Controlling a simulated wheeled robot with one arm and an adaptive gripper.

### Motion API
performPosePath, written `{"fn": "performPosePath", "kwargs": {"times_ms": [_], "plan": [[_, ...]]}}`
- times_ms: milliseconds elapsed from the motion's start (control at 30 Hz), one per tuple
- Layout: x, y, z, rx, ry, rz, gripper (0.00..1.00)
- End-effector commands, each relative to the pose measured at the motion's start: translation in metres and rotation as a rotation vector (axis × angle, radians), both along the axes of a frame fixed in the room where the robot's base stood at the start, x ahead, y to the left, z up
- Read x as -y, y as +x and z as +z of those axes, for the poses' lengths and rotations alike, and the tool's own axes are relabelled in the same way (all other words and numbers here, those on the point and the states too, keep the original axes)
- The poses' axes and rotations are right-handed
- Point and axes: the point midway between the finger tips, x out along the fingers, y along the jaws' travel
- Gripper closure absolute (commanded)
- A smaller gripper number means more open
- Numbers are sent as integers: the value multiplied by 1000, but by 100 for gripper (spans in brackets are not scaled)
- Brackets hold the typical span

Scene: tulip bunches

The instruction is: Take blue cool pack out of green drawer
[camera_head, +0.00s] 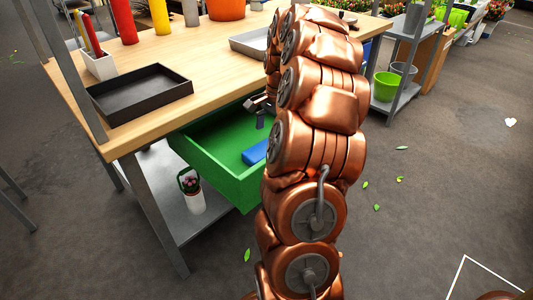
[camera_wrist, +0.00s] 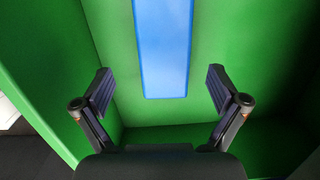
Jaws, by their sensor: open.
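The green drawer (camera_head: 200,161) is pulled out under the wooden table's front edge. The blue cool pack (camera_head: 254,153) lies on the drawer floor, partly hidden behind my copper arm in the head view. In the wrist view the blue cool pack (camera_wrist: 162,50) is a long flat strip running up from the middle, cut off by the top edge, with the green drawer floor (camera_wrist: 225,35) around it. My gripper (camera_wrist: 160,92) is open and empty above the drawer, its two fingers apart, one to each side of the pack's near end. In the head view it is mostly hidden by my arm.
The wooden tabletop (camera_head: 205,68) above the drawer holds a black tray (camera_head: 140,92), a grey tray (camera_head: 250,41) and several coloured cylinders. A white container with flowers (camera_head: 192,194) stands on the lower shelf. A shelf rack with green buckets (camera_head: 386,86) is at right. The floor at right is mostly clear.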

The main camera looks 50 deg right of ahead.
Motion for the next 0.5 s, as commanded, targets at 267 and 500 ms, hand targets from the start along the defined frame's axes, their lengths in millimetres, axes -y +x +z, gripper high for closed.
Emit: {"fn": "performPosePath", "kwargs": {"times_ms": [267,500], "plan": [[-9,4,-25,-3,3,4,3],[-15,6,-52,-1,3,2,3]]}}
